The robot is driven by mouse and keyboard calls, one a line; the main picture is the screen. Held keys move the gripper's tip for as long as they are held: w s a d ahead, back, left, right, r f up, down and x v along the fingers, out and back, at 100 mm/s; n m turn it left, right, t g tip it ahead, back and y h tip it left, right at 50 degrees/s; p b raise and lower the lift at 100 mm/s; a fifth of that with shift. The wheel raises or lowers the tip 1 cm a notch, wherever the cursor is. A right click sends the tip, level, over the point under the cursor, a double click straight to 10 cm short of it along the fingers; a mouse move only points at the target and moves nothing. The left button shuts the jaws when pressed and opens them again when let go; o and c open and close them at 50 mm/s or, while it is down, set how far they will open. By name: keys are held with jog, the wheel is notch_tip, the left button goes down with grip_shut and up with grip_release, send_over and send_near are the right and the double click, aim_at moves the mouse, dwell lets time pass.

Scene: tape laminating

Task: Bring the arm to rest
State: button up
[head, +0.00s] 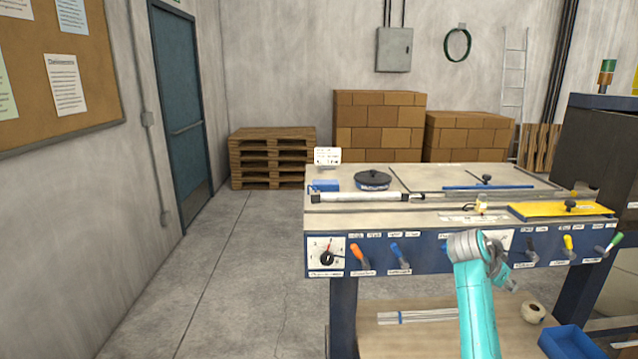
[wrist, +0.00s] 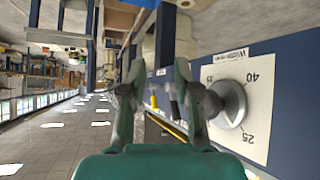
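My gripper shows in the wrist view (wrist: 160,68) with its two green-grey fingers apart and nothing between them. In the head view my teal arm rises in front of the laminating bench (head: 420,207), near the middle of its blue front panel; the gripper's fingers are small and hard to make out there. A round grey knob on a white dial plate (wrist: 207,72), with the numbers 25, 35 and 40, is just right of the right finger in the wrist view. I see no clear contact between them.
Another dial (head: 327,257) and coloured levers, one orange (head: 360,253), line the bench front. A yellow plate (head: 545,211) lies on top at the right. A blue bin (head: 568,343) stands on the lower shelf. The floor left of the bench (head: 240,290) is clear.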

jog(key=s+a+f+n+t+y, duration=0.1)
jog(key=s+a+f+n+t, duration=0.25)
jog(key=f, duration=0.75)
jog(key=s+a+f+n+y, duration=0.15)
jog(key=s+a+f, duration=0.4)
jog(key=f, duration=0.55)
jog(key=s+a+f+n+t+y, duration=0.1)
jog(key=s+a+f, duration=0.25)
jog(key=s, duration=0.25)
jog(key=s+a+f+n+t+y, duration=0.1)
jog(key=s+a+f+n, duration=0.15)
jog(key=s+f, duration=0.2)
jog(key=s+a+f+t, duration=0.1)
jog(key=s+a+f, duration=0.2)
jog(key=s, duration=0.3)
jog(key=s+a+r+n+t+y, duration=0.15)
jog(key=s+a, duration=0.25)
jog(key=s, duration=0.7)
jog(key=s+a+r+n+t+y, duration=0.15)
jog(key=s+a, duration=0.25)
jog(key=s, duration=0.7)
jog(key=s+a+r+t+y, duration=0.1)
jog(key=s+a+r, duration=0.1)
jog(key=s+r, duration=1.3)
notch_tip(320, 180, up, 2)
jog(key=shift+s+a+n+t, duration=0.15)
jog(key=shift+a+n+t, duration=0.1)
jog(key=shift+n+t, duration=0.15)
